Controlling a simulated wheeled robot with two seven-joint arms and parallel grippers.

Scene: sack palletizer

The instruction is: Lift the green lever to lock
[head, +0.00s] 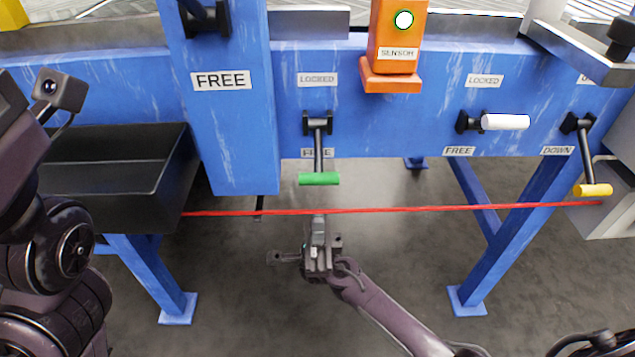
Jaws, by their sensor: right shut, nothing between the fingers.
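The green lever (319,179) hangs down from a black pivot on the blue frame. Its shaft crosses the FREE label (317,153), and a LOCKED label (318,79) sits above the pivot. My right gripper (319,222) is shut and empty, just below the green handle and apart from it in the picture. Its fingers point up toward the handle. My left arm shows at the left edge; its gripper fingers are not visible.
A red cord (420,209) runs across near the right fingertips. A white-handled lever (505,122) and a yellow-handled lever (593,190) are to the right. An orange sensor (393,50) stands above. A black bin (120,175) is at left. Floor below is open.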

